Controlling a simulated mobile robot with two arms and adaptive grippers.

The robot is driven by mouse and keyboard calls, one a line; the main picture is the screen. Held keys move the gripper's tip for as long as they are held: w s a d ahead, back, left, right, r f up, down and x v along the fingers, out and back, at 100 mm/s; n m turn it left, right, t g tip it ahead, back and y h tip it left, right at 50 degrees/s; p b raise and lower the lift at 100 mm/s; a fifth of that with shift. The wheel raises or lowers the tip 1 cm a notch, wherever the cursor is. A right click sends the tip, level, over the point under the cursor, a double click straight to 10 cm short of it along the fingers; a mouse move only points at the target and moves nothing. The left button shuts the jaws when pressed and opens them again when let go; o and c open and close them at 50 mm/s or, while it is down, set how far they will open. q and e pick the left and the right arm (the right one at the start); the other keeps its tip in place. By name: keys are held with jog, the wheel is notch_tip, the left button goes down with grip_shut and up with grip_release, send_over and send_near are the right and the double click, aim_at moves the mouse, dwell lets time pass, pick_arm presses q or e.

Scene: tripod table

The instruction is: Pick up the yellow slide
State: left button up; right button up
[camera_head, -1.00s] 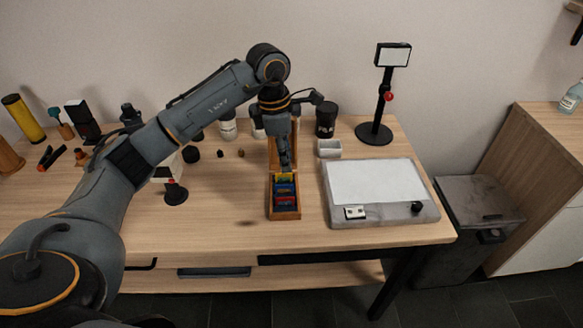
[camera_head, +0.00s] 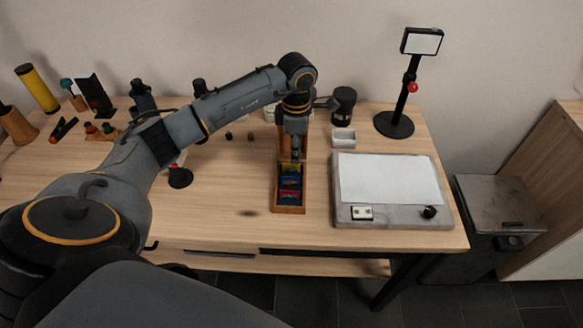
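A small open wooden box (camera_head: 290,210) stands on the table, its lid raised at the back. It holds coloured slides in a row: a yellow slide (camera_head: 290,169) at the far end, with blue and red slides (camera_head: 289,195) nearer the front. My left gripper (camera_head: 295,155) points down over the far end of the box, just above or at the yellow slide. Its fingers are small and partly merged with the box behind, so I cannot tell whether they are open or touch the slide. My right gripper is not in view.
A light panel (camera_head: 388,180) lies right of the box, with a small grey tray (camera_head: 343,138) behind it. A black stand with a screen (camera_head: 395,124) and a dark jar (camera_head: 343,106) stand at the back. Bare table (camera_head: 225,195) lies left of the box.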

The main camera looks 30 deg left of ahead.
aim_at(291, 170)
pick_arm(q)
notch_tip(291, 170, down, 4)
jog(key=shift+r+p, duration=0.1)
jog(key=shift+p, duration=0.45)
jog(key=shift+f, duration=0.4)
jog(key=shift+c, duration=0.2)
grip_shut()
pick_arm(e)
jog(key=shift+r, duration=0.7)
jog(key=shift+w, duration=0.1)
